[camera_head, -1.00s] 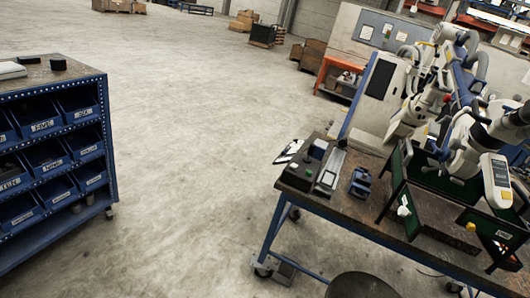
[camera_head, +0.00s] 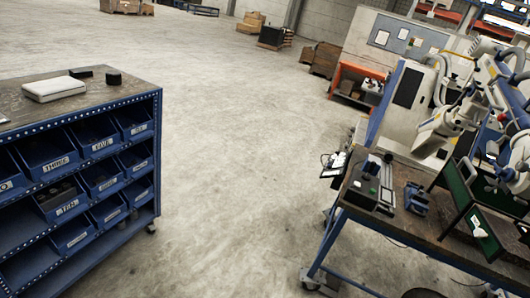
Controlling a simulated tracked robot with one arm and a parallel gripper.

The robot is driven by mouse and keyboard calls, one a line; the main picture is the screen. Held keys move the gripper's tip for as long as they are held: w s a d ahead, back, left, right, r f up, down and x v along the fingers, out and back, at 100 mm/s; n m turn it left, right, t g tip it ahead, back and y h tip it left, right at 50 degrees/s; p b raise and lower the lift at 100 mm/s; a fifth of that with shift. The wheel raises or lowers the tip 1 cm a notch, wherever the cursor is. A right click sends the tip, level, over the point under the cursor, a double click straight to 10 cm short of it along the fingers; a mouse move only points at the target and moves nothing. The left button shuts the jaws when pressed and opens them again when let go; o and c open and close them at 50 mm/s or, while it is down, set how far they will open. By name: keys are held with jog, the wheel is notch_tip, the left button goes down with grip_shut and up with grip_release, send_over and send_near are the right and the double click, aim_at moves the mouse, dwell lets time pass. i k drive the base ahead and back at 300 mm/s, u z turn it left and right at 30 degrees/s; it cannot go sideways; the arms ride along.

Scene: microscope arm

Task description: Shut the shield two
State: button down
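Dark green panels in a black frame stand on the workbench (camera_head: 420,232) at the far right. One green panel (camera_head: 459,186) stands upright, and another green panel (camera_head: 488,236) is lower and nearer, with a small white piece on it. They may be the shields, but I cannot tell which is shield two or how far it is open. The white and blue microscope arm (camera_head: 447,125) hangs over them. The right picture edge cuts off part of this group. My gripper is not in view.
A blue rack (camera_head: 158,150) with labelled bins stands at the left, a white box (camera_head: 54,89) on top. Small devices (camera_head: 416,197) lie on the workbench. Open concrete floor lies between rack and bench. A dark round object (camera_head: 425,293) is at the bottom edge.

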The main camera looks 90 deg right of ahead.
aim_at(491, 245)
jog(key=u, duration=0.15)
jog(key=i, duration=0.1)
jog(key=z, duration=4.05)
jog(key=k, duration=0.85)
jog(key=z, duration=0.15)
jog(key=i, duration=0.9)
jog(key=u, duration=0.05)
